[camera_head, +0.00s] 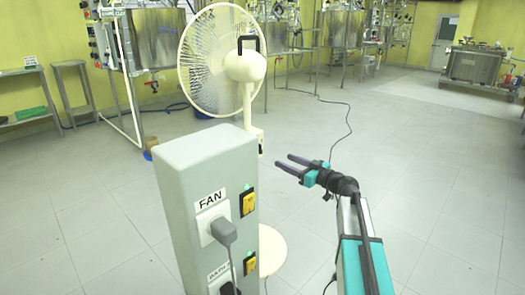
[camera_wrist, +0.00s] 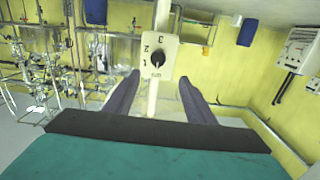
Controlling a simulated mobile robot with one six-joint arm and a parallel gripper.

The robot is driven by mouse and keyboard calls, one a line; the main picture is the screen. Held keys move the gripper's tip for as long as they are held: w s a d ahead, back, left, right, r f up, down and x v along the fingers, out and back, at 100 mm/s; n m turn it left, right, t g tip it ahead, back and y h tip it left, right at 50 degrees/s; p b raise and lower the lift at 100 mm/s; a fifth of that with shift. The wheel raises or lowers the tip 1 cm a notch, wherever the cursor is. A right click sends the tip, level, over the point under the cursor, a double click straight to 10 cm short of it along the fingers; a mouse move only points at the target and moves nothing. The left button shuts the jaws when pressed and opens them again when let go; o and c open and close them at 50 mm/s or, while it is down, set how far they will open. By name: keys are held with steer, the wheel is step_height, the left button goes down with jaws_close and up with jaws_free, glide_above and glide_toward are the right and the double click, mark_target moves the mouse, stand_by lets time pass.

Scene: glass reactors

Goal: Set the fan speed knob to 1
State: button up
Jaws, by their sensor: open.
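The white fan (camera_head: 222,65) stands behind the grey power post in the head view. Its control box (camera_head: 257,138) is on the stem, partly hidden by the post. In the wrist view, the pale control box (camera_wrist: 150,74) hangs on the stem, with a round black fan speed knob (camera_wrist: 157,58) at its middle. Numbers 1, 2 and 3 run around the knob's left and top sides. I cannot tell which mark the knob points to. My gripper (camera_head: 283,160) is open and empty, fingers aimed at the box. In the wrist view, the knob appears between and beyond the fingertips, with no visible contact.
The grey post (camera_head: 195,165) stands close on the left of my arm, with a FAN label (camera_head: 210,199), a plug (camera_head: 222,231) and yellow switches (camera_head: 249,202). The round fan base (camera_head: 272,250) is behind it. Floor to the right is clear. Steel reactors (camera_head: 158,38) line the back.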

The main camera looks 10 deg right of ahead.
mark_target(262, 149)
steer(key=shift+d+r, duration=0.15)
steer(key=shift+r, duration=0.15)
steer(key=shift+w, duration=0.15)
steer(key=shift+b+x, duration=1.55)
steer(key=shift+x, duration=5.3)
steer(key=shift+r, duration=0.1)
steer(key=c, duration=0.9)
steer(key=shift+a, duration=0.25)
steer(key=shift+c, duration=0.7)
steer(key=shift+d, duration=0.15)
